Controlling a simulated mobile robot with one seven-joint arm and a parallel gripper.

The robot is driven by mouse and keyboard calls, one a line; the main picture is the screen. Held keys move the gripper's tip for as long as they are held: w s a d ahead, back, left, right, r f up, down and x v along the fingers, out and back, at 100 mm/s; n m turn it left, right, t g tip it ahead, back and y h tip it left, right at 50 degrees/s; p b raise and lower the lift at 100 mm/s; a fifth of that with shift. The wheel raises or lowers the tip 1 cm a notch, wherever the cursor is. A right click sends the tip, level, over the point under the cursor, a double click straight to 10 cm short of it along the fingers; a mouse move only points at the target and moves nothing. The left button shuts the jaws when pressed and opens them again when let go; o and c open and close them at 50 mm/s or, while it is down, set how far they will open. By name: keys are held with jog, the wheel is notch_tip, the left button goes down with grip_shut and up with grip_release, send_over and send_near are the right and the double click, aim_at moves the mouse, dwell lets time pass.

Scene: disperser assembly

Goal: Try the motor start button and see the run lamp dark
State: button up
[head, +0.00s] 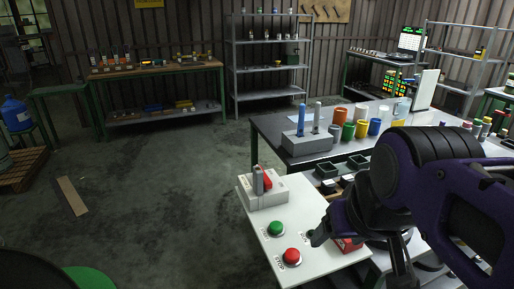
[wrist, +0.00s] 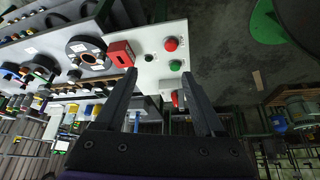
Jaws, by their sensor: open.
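The white control panel (head: 262,215) lies at the table's front corner. The green start button (head: 275,228) and red stop button (head: 291,256) stand on it; both also show in the wrist view, green (wrist: 175,65) and red (wrist: 171,43). A small round dark fitting, apparently the run lamp (wrist: 149,57), sits beside them and shows no glow. In the head view my gripper largely hides that spot. My gripper (wrist: 158,76) is open and empty, its fingers spread above the panel. I cannot tell whether either finger touches it.
A grey switch box with a red lever (head: 266,178) stands at the panel's far end. A red block (wrist: 120,53) lies beside the dark fitting.

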grip_shut()
dwell(1.4)
